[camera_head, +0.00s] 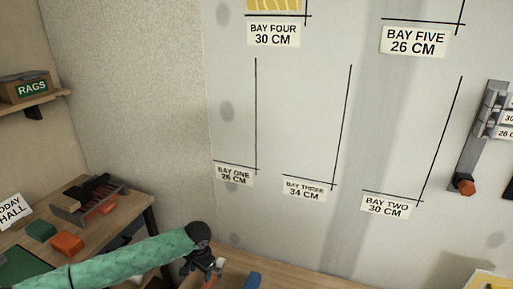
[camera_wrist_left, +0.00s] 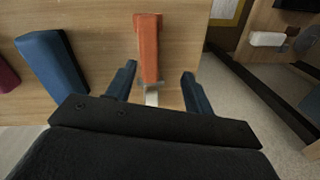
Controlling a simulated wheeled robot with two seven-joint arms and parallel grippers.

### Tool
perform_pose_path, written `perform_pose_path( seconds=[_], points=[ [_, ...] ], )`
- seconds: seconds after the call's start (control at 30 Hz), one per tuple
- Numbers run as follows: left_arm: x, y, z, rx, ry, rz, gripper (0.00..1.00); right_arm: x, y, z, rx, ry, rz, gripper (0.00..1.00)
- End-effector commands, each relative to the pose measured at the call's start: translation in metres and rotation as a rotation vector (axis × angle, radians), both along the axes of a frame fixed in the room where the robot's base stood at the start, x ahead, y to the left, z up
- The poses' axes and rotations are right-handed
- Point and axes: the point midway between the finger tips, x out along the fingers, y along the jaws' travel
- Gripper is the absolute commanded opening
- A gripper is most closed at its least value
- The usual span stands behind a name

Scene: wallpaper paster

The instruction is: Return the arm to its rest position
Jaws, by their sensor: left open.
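My left arm, in a green sleeve, comes in from the lower left in the head view. My left gripper (camera_head: 208,268) is over the wooden worktop (camera_head: 300,282) below the wall. In the left wrist view the left gripper (camera_wrist_left: 159,76) is open, with its two blue fingers apart. An orange-handled item (camera_wrist_left: 148,48) with a pale metal end is in line with the gap between the fingers, and neither finger appears to touch it. Its exact height against the fingers is hard to tell. My right gripper does not show.
A blue block (camera_wrist_left: 50,62) lies left of the orange item. A side table at left holds a grey tool tray (camera_head: 88,200), an orange block (camera_head: 67,244) and a green block (camera_head: 41,231). A shelf with a rags box (camera_head: 28,88) is above. The wall carries bay labels.

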Motion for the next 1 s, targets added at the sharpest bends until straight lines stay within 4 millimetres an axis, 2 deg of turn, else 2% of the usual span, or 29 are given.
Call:
perform_pose_path(
  seconds=[0.27,0.4,0.53,0.7,0.87,1.0],
  points=[
    [0.024,-0.014,0.071,0.077,-0.203,-0.196,0.52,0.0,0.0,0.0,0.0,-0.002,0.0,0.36],
    [0.036,-0.028,0.11,0.087,-0.296,-0.244,0.52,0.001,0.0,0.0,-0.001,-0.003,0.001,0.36],
    [0.039,-0.047,0.146,0.084,-0.388,-0.288,0.52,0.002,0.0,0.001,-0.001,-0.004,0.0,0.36],
    [0.029,-0.073,0.186,0.066,-0.504,-0.323,0.52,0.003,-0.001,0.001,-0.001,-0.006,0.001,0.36],
    [0.012,-0.089,0.208,0.035,-0.582,-0.321,0.52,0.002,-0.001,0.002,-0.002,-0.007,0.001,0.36],
    [-0.009,-0.097,0.219,-0.005,-0.631,-0.291,0.52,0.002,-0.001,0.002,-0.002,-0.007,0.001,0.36]
  ],
)
